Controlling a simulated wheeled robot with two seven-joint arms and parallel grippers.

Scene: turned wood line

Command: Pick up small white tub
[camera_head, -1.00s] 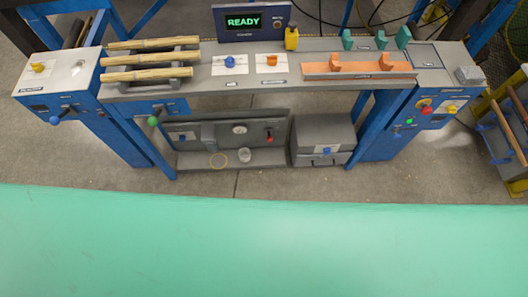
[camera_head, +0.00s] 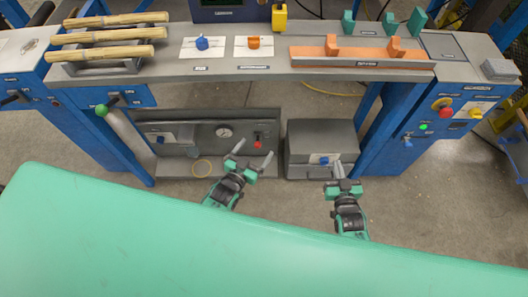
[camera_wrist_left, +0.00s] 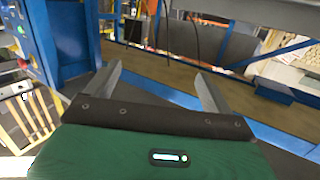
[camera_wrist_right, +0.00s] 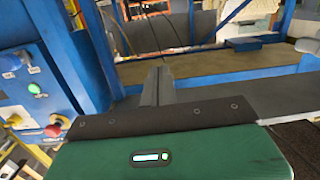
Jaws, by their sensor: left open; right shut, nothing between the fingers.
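The small white tub is not visible now in the head view; my left gripper covers the spot on the lower shelf where it stood, right of a thin yellow ring (camera_head: 202,168). My left gripper (camera_head: 253,153) is open, with its two fingers spread in front of the lower shelf. In the left wrist view the fingers (camera_wrist_left: 160,82) stand apart with nothing seen between them. My right gripper (camera_head: 338,165) is shut and empty, in front of the grey drawer box. In the right wrist view its fingers (camera_wrist_right: 158,82) meet.
The grey drawer box (camera_head: 322,140) with a blue knob stands right of the lower panel with a gauge (camera_head: 223,132). The workbench top (camera_head: 270,70) above carries turned wood pieces (camera_head: 110,36) and an orange rail (camera_head: 362,57). Blue legs (camera_head: 370,125) flank the lower space.

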